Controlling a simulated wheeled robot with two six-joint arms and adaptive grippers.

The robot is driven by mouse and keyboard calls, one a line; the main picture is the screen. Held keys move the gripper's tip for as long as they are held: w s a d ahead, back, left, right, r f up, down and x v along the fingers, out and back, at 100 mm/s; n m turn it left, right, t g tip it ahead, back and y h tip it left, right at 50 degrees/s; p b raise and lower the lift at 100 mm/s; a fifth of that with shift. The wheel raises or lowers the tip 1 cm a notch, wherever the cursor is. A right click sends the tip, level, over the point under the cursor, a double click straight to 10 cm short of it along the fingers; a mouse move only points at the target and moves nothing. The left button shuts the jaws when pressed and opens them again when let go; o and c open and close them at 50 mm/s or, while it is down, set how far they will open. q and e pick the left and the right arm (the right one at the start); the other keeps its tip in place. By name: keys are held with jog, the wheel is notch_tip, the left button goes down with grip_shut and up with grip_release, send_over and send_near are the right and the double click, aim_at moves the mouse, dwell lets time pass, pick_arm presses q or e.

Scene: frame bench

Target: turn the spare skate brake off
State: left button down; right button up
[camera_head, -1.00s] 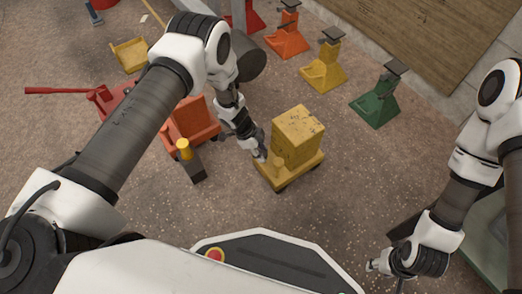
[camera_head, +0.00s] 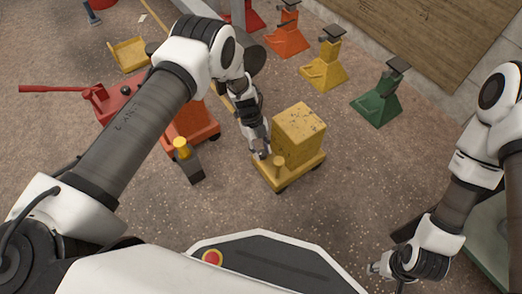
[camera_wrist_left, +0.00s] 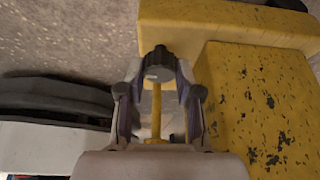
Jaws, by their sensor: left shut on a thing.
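A yellow skate (camera_head: 312,165) carries a worn yellow block (camera_head: 300,130) and stands on the floor in the middle of the head view. In the left wrist view the chipped block (camera_wrist_left: 265,115) fills the right side. My left gripper (camera_head: 263,154) is at the skate's left corner, pointing down. In the wrist view its fingers (camera_wrist_left: 157,95) are shut on a dark round knob (camera_wrist_left: 159,65) above a yellow stem (camera_wrist_left: 156,115). The brake's setting cannot be read. My right gripper (camera_head: 378,268) is low at the right, away from the skate; its fingers are too small to judge.
An orange skate (camera_head: 190,122) and a dark block with a yellow cylinder (camera_head: 187,160) stand left of the yellow skate. Red equipment with a long handle (camera_head: 60,89) lies further left. Orange, yellow and green stands (camera_head: 376,105) line the back. Floor in front is clear.

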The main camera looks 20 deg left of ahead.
dwell(0.3)
pick_arm(q)
jog(key=c, duration=0.8)
grip_release()
jog(key=shift+o, duration=0.2)
